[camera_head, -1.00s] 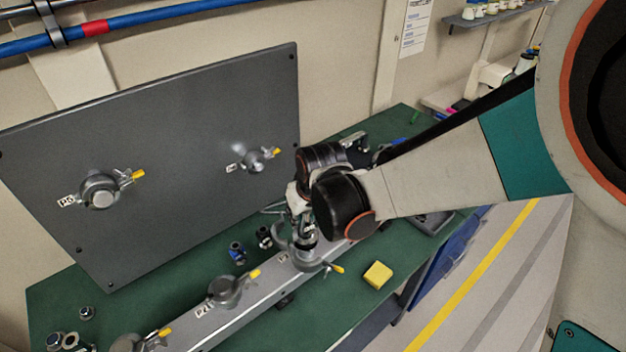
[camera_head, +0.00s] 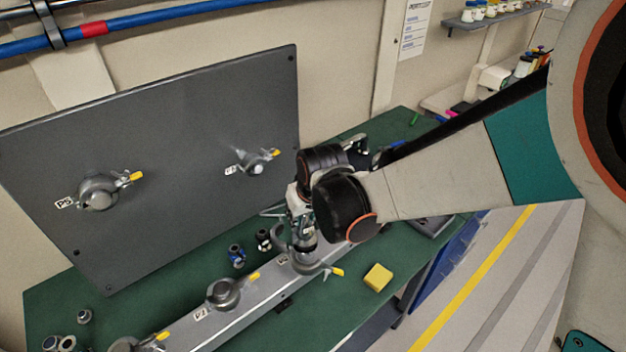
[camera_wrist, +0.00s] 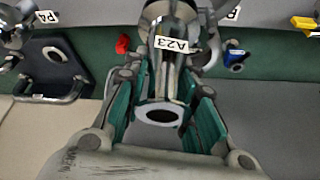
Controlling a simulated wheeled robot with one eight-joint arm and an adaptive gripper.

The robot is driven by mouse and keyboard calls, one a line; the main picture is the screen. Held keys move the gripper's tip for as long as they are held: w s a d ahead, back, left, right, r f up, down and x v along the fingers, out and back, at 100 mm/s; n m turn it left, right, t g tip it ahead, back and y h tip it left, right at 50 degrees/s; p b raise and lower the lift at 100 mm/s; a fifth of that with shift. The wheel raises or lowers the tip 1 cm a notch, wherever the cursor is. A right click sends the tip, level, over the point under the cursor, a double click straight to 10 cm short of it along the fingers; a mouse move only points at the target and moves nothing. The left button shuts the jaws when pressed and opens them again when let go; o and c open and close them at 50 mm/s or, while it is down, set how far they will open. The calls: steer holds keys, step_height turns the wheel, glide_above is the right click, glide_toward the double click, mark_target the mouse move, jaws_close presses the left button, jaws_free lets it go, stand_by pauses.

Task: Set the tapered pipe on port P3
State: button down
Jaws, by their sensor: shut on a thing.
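My gripper (camera_wrist: 165,88) is shut on the tapered pipe (camera_wrist: 168,75), a shiny metal piece with a dark open end and a label reading A23. In the head view my gripper (camera_head: 301,228) points down over a port (camera_head: 308,266) with a yellow-handled clamp on the grey rail. This looks like port P3, but its label is too small to read surely. The pipe's lower end (camera_head: 308,246) is at or just above this port; I cannot tell whether it is seated. In the wrist view the pipe's far end overlaps the port's clamp.
Another rail port (camera_head: 224,292) with a yellow lever stands to the left. The grey upright panel (camera_head: 200,130) behind carries two clamped ports. Small fittings (camera_head: 237,256) stand between rail and panel. A yellow block (camera_head: 378,277) lies on the green bench to the right.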

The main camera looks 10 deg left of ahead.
steer(key=shift+f+b, duration=0.6)
steer(key=shift+b, duration=0.05)
stand_by(1.8)
steer(key=c, duration=1.2)
jaws_free()
steer(key=shift+c, duration=0.2)
steer(key=shift+r, duration=0.1)
steer(key=shift+s+v, duration=0.1)
steer(key=shift+v, duration=1.9)
steer(key=shift+s+v, duration=0.15)
steer(key=shift+v, duration=1.85)
steer(key=shift+w, duration=0.1)
